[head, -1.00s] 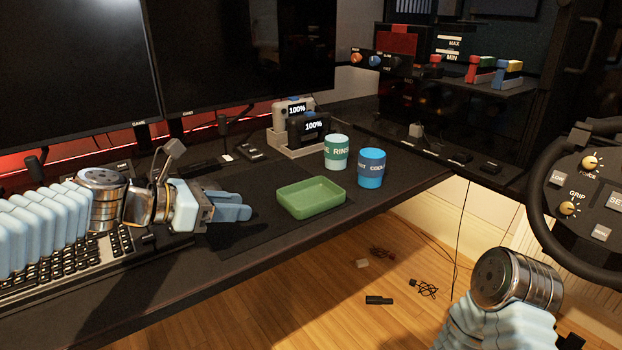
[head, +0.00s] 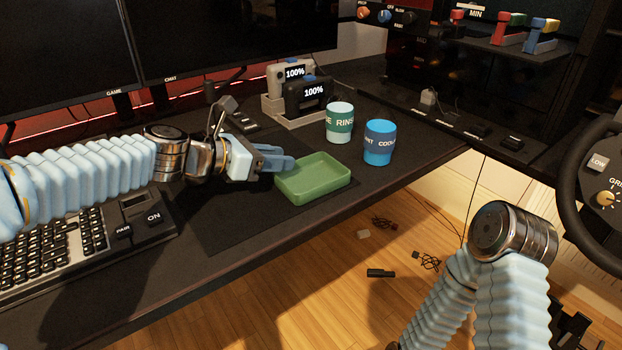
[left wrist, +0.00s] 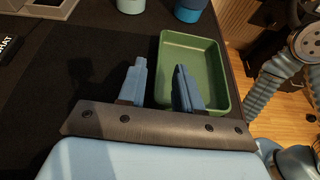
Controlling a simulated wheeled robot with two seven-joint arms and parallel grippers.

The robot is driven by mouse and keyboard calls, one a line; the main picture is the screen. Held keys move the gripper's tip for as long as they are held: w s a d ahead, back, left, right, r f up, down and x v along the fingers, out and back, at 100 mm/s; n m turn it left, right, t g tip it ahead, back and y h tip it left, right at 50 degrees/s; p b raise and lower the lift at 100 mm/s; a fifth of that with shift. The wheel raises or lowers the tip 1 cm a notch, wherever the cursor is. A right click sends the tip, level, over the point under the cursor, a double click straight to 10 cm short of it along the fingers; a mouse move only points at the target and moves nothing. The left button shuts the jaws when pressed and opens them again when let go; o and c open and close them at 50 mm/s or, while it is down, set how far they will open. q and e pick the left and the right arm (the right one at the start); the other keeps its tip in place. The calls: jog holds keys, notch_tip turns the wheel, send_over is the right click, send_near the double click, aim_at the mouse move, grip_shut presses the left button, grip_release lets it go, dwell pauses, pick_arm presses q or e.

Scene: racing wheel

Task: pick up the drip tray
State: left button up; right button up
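The drip tray is a shallow green rectangular tray (head: 313,180) lying flat on the black desk near its front edge. It also shows in the left wrist view (left wrist: 205,52). My left gripper (head: 275,160) is open and empty at the tray's far left corner in the head view. In the left wrist view the two blue fingers (left wrist: 160,86) stand apart, with the tray's left wall between them in the picture. The right finger overlaps the tray's inside. I cannot tell whether either finger touches it. My right arm's bent elbow shows at lower right; its gripper is not visible.
A green-and-white RINSE cup (head: 339,122) and a blue cup (head: 379,143) stand just behind the tray. A grey charger dock (head: 295,98) is farther back. A keyboard (head: 60,250) lies at left, and a steering wheel (head: 590,190) is at far right.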

aim_at(311, 177)
pick_arm(q)
jog(key=x, duration=0.4)
jog(key=shift+f, duration=0.3)
grip_shut()
